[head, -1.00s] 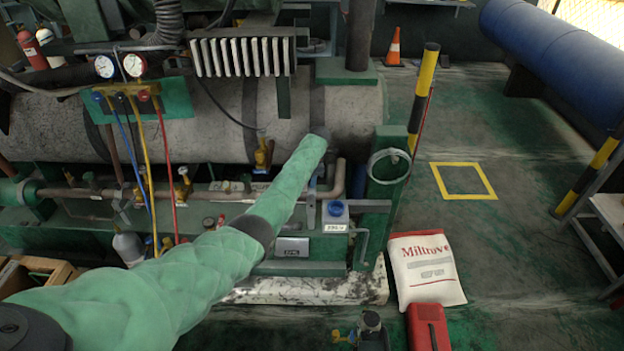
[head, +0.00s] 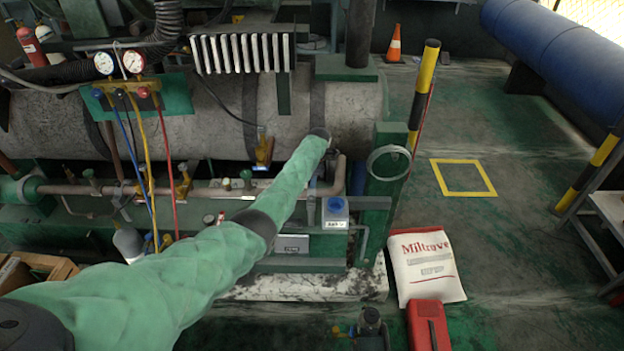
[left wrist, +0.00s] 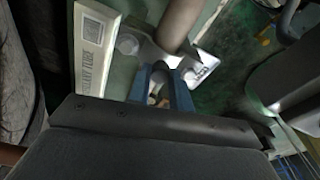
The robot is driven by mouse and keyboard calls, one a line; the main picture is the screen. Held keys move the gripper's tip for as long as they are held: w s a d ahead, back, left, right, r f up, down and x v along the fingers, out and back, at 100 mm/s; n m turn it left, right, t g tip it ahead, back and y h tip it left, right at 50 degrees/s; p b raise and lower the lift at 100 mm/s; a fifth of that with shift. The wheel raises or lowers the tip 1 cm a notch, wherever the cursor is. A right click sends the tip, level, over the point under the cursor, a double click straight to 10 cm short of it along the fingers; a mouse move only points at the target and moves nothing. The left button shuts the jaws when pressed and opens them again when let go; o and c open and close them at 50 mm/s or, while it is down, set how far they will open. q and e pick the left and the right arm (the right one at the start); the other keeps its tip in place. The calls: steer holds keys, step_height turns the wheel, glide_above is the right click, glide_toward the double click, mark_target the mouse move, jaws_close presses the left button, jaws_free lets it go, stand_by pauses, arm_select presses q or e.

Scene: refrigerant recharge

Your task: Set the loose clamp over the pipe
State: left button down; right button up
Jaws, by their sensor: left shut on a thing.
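In the head view my left arm reaches over the pipework, and its sleeve and wrist hide most of the left gripper. In the left wrist view the left gripper (left wrist: 162,92) has blue fingers close together on a small pale part of the clamp. The silver clamp (left wrist: 196,66) lies just beyond the fingertips, against the lower end of the pipe (left wrist: 180,22). I cannot tell whether it is around the pipe or only beside it. The copper pipe (head: 339,176) bends upward right of my wrist in the head view. My right gripper is out of view.
A green post (head: 384,185) with a ring stands right of the pipe. A blue-capped box (head: 335,213) is just below the pipe. Gauges (head: 120,63) with hoses hang at left. A white sack (head: 426,264) and red case (head: 428,326) lie on the floor.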

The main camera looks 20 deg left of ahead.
arm_select(q)
steer(key=shift+f, duration=0.45)
steer(key=c, duration=1.2)
jaws_free()
steer(key=shift+r, duration=3.5)
